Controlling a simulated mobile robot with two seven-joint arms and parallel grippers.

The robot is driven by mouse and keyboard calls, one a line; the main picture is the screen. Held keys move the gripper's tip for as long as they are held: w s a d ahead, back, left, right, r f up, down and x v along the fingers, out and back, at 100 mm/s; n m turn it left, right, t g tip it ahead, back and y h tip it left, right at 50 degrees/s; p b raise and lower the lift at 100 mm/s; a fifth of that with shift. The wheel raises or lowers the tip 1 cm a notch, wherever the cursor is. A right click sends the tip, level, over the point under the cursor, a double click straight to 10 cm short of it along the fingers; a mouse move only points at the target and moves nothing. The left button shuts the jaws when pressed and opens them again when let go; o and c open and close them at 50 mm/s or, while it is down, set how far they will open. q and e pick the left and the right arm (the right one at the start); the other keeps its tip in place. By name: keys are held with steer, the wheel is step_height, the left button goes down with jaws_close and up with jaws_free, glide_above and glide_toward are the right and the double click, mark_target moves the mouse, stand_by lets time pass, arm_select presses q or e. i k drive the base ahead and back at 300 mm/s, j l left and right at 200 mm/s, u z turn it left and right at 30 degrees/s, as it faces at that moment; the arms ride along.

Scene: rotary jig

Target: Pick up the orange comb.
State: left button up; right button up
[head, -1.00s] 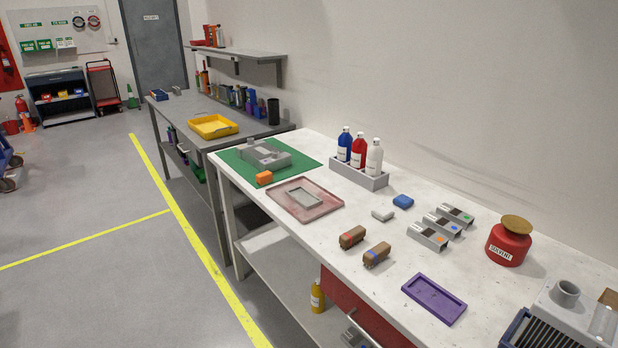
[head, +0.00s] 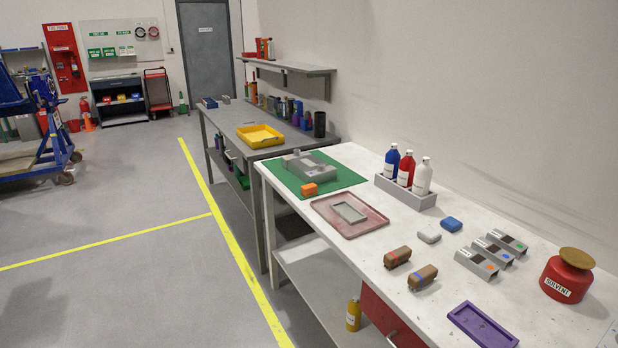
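No comb shape can be made out clearly in the head view. A small orange block (head: 309,188) sits on the front edge of the green mat (head: 345,178), beside a grey fixture (head: 312,165). A grey slotted piece with an orange mark (head: 476,264) lies on the white bench, nearest in a row with a blue-marked piece (head: 493,251) and a green-marked piece (head: 507,241). I cannot tell which of these is called the orange comb. Neither of my grippers is in view.
The white bench (head: 400,232) also holds a red-rimmed tray (head: 330,212), two brown brushes (head: 397,257), blue and white blocks, a bottle rack (head: 404,198), a red solvent can (head: 566,277) and a purple tray (head: 482,326). Open floor (head: 120,285) lies left of the bench.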

mark_target(310, 188)
steer(key=z, duration=1)
steer(key=i+j+z, duration=0.1)
steer(key=j+z, duration=0.3)
steer(key=i+j+z, duration=0.1)
steer(key=j+z, duration=0.7)
steer(key=j, duration=0.4)
steer(key=j+z, duration=0.1)
steer(key=j, duration=0.35)
steer(key=k+j+z, duration=0.1)
steer(key=j, duration=0.3)
steer(key=k+j, duration=0.1)
steer(key=j, duration=0.4)
steer(key=k+j, duration=0.1)
steer(key=j, duration=0.4)
steer(key=k+j, duration=0.1)
steer(key=j, duration=0.4)
steer(key=j+z, duration=0.05)
